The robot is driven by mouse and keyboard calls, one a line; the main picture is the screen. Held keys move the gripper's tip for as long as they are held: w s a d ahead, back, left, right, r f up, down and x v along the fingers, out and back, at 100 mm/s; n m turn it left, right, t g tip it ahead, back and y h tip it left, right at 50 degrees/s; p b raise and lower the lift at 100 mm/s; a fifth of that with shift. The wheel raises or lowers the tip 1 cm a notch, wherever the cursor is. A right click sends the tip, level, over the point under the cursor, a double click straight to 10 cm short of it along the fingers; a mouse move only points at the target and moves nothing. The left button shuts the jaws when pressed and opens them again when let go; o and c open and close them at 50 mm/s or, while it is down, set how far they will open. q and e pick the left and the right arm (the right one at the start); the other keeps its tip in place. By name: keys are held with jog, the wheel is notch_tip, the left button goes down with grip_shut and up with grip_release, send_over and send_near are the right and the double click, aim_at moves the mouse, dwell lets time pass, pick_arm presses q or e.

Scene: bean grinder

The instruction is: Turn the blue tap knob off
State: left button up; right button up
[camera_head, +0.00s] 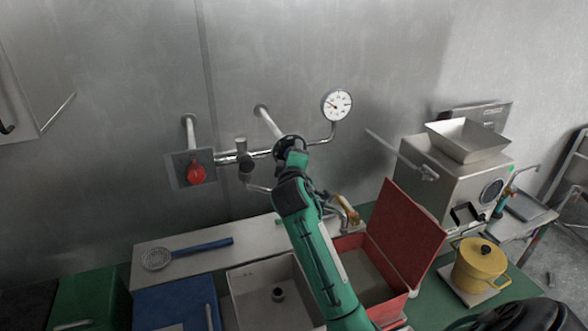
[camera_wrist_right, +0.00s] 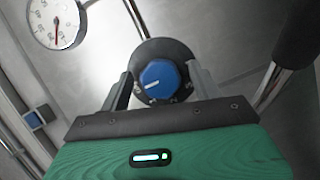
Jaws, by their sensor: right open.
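The blue tap knob (camera_wrist_right: 161,80) shows in the right wrist view, round, on a dark round base, with a white line pointing left and slightly down. My right gripper (camera_wrist_right: 161,92) is open, with one finger on each side of the knob; I cannot tell whether either finger touches it. In the head view my right gripper (camera_head: 290,148) is up at the wall pipe (camera_head: 258,154) and hides the blue knob. My left gripper is not in view.
A red knob (camera_head: 196,174) on a grey plate sits left on the wall. A pressure gauge (camera_head: 336,105) is to the upper right. Below are a sink (camera_head: 240,291), a red box (camera_head: 405,235), a blue-handled strainer (camera_head: 203,246) and a yellow pot (camera_head: 480,266). A grinder (camera_head: 450,180) stands right.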

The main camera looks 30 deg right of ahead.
jog(key=b+v, duration=0.4)
jog(key=v, duration=0.9)
jog(key=shift+b, duration=0.3)
jog(key=shift+s+a, duration=0.1)
